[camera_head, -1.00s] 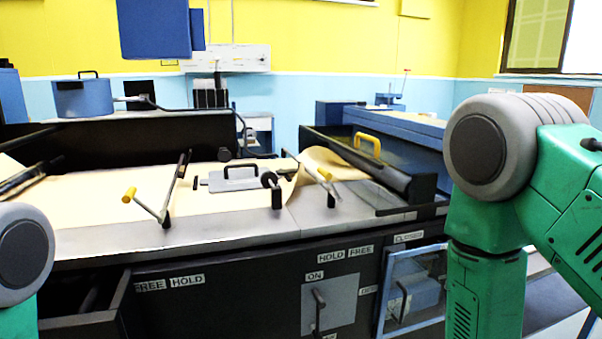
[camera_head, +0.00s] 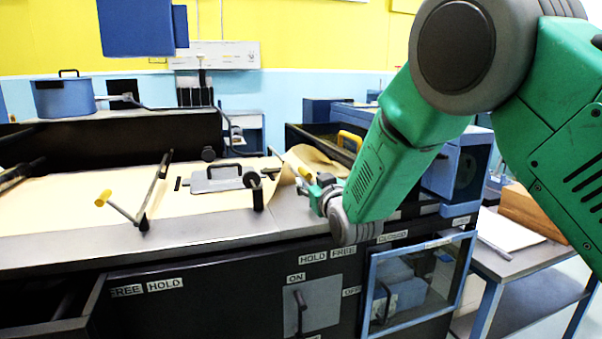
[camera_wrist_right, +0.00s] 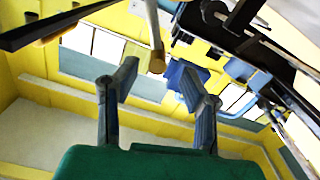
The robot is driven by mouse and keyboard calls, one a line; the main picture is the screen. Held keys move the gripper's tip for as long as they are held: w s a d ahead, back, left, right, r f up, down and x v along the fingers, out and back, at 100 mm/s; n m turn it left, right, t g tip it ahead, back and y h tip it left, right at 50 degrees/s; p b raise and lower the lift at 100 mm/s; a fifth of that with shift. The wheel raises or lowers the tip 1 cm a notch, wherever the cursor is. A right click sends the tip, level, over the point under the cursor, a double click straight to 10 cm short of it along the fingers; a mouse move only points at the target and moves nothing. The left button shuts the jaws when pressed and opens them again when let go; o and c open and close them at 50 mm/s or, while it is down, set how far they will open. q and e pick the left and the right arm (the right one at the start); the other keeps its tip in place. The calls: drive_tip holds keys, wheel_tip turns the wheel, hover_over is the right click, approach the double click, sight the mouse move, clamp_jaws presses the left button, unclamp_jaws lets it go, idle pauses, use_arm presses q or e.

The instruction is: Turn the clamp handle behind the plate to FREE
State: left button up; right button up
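A clamp handle with a yellow grip (camera_head: 304,173) stands at the right end of the bench, above the HOLD and FREE labels (camera_head: 328,252). My right gripper (camera_head: 313,190) is right beside it, and my wrist hides most of its lever. In the right wrist view my right gripper (camera_wrist_right: 157,76) has its two fingers apart. A pale rod with a tan end (camera_wrist_right: 157,62) shows near the fingertips; I cannot tell if it touches. Another yellow-gripped lever (camera_head: 103,198) stands at the left. A grey plate with a black handle (camera_head: 216,178) lies on the paper. My left gripper is out of view.
A black post with a round knob (camera_head: 253,182) stands just left of my right gripper. The kraft paper (camera_head: 75,205) covers the bench top. Below are an ON/OFF panel with a lever (camera_head: 299,311) and a blue-framed door (camera_head: 372,297). An open drawer (camera_head: 50,325) juts out at lower left.

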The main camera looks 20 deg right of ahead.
sight(303, 174)
drive_tip(key=w, duration=0.4)
drive_tip(key=shift+w+d+f, duration=0.1)
drive_tip(key=shift+w+d, duration=0.3)
drive_tip(key=shift+w+a, duration=0.25)
drive_tip(key=shift+w, duration=0.4)
drive_tip(key=shift+w+a, duration=0.25)
drive_tip(key=shift+a, duration=0.15)
drive_tip(key=shift+d, duration=0.4)
clamp_jaws()
